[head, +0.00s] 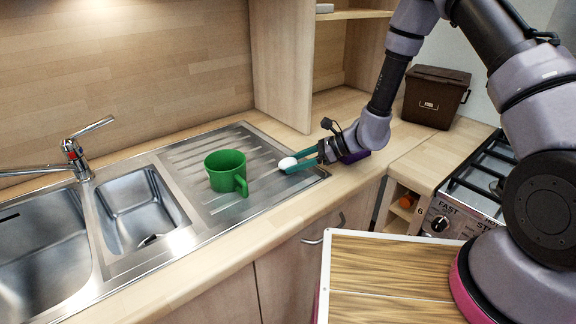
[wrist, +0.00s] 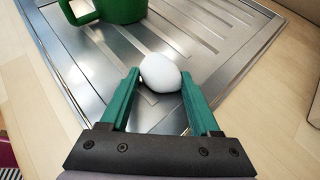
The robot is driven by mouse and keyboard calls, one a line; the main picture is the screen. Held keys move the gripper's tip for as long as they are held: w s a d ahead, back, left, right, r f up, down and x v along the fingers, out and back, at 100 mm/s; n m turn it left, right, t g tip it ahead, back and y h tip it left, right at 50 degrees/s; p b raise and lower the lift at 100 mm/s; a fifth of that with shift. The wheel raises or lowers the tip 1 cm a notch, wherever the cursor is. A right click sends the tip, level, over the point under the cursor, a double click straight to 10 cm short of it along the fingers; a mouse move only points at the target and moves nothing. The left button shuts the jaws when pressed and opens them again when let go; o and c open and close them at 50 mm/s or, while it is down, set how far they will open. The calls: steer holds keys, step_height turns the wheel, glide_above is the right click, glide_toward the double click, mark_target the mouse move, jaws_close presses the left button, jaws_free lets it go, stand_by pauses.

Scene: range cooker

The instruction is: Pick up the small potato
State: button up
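The small potato shows as a smooth, white, egg-shaped thing (head: 287,163) at the right end of the ribbed metal drainboard. It also shows in the wrist view (wrist: 160,74). My gripper (head: 290,163) has teal fingers reaching in from the right, low over the drainboard. In the wrist view my fingertips (wrist: 160,78) lie on either side of the potato, and both seem to touch it. I cannot tell whether the potato rests on the metal or hangs just above it.
A green mug (head: 226,171) stands on the drainboard (head: 195,155), left of the potato. The sink basins (head: 140,210) and tap (head: 78,155) lie further left. A wooden shelf side (head: 282,60) rises behind. A dark bin (head: 436,97) and the cooker (head: 480,175) are at right.

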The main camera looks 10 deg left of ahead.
steer(key=shift+c, duration=1.1)
steer(key=shift+r, duration=0.1)
